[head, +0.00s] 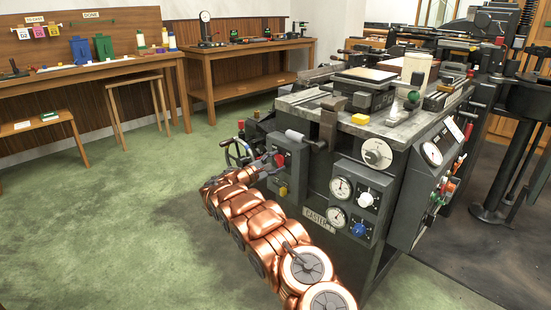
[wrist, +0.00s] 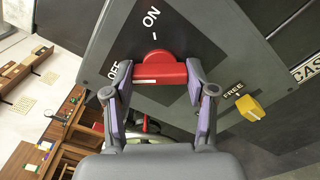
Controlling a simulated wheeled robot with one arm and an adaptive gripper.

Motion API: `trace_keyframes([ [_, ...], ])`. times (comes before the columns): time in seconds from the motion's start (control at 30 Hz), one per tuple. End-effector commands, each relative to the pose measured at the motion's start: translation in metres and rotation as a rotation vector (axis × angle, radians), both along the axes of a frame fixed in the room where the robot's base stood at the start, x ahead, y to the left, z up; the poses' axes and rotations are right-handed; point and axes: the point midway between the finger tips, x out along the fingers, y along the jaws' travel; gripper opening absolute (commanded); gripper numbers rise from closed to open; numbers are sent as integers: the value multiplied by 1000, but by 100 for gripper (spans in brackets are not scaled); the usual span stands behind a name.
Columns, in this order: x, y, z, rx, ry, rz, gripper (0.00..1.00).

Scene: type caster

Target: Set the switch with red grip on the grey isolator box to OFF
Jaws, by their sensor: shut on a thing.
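The grey isolator box (head: 295,152) is on the left side of the caster in the head view. It fills the upper part of the wrist view (wrist: 97,48). Its switch has a red grip (wrist: 160,72), set on a dark plate marked ON at the top and OFF at the left. My gripper (wrist: 160,85) has its two purple-padded fingers shut on the red grip, one at each end. In the head view, the red grip (head: 279,159) shows small at the end of my arm. I cannot tell exactly which mark the grip points to.
A yellow knob (wrist: 249,108) marked FREE sits to the right of my gripper in the wrist view. In the head view, a handwheel (head: 237,152) is just left of the box. Gauges and knobs fill the caster's front.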

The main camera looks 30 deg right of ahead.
Motion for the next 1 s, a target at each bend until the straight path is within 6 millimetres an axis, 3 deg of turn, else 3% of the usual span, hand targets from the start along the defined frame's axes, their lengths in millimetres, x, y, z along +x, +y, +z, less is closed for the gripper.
trace_keyframes([
  [0.33,0,0,-1,-26,118,-1,21],
  [0.83,0,-1,-1,-29,134,-1,21],
  [0.87,0,-1,-1,-29,134,-1,58],
  [1.0,0,0,-1,-30,133,-1,73],
])
